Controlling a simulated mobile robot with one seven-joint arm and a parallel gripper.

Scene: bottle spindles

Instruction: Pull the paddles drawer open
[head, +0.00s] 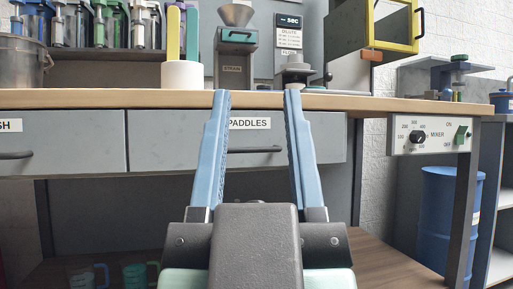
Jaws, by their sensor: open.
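The paddles drawer (170,143) is a grey front under the wooden worktop, with a white label reading PADDLES and a dark bar handle (254,150). It looks shut, its front in line with the bench. My gripper (256,96) is in the middle of the view, its two long blue fingers pointing away from me and wide apart. The label and much of the handle show between the fingers. Nothing is held. The fingers overlap the drawer front in the picture; I cannot tell how far they are from it. The handle's right end is near the right finger.
Another drawer (60,142) with a handle is at the left. The worktop (130,98) carries bottles, a white container (181,75) and a strain device (236,60). Mugs (135,275) sit low left.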

